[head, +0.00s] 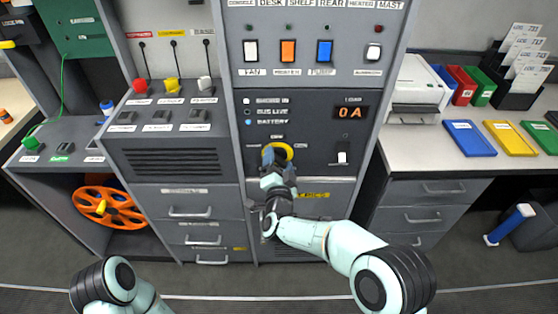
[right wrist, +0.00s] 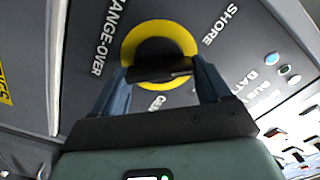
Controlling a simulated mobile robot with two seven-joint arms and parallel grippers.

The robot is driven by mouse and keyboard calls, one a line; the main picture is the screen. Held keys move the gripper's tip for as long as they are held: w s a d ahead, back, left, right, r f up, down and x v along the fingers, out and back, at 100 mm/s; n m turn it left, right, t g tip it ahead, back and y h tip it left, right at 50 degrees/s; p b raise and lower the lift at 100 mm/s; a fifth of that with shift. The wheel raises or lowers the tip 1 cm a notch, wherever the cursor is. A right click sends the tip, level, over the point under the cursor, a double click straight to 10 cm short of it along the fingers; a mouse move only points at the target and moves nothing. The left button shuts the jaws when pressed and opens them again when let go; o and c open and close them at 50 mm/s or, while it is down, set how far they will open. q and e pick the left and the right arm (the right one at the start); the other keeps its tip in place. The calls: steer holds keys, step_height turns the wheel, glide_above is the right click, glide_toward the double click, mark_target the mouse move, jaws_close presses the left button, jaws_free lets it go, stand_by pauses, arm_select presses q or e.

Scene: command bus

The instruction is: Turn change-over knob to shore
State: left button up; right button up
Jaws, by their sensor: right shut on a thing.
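The change-over knob (head: 287,150) sits low on the grey centre panel. In the right wrist view it shows as a yellow ring (right wrist: 185,36) with a dark bar-shaped grip (right wrist: 160,70) across it. My right gripper (head: 274,160) is at the knob. In the right wrist view my right gripper (right wrist: 162,76) has one finger at each end of the dark bar and is shut on it. The SHORE label (right wrist: 221,25) is at the ring's upper right, CHANGE-OVER at its left, and a partly hidden label below. My left gripper is out of view.
Above the knob are indicator lights (head: 248,122) and a load display (head: 351,112) reading 0 A. A white switch (head: 342,157) stands right of the knob. A row of rocker switches (head: 288,51) is higher up. Drawers (head: 190,211) lie to the left, a counter (head: 430,150) to the right.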

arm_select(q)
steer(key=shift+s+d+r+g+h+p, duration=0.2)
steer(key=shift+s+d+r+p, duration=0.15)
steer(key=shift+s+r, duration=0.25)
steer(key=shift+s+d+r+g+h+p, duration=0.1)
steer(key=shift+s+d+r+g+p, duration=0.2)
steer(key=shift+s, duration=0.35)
arm_select(e)
steer(key=shift+r+n, duration=0.1)
steer(key=shift+n, duration=1.9)
steer(key=o, duration=1)
steer(key=shift+s, duration=0.1)
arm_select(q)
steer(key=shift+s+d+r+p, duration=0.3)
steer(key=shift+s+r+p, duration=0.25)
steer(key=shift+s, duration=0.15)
arm_select(e)
steer(key=s, duration=1.3)
steer(key=shift+s, duration=0.15)
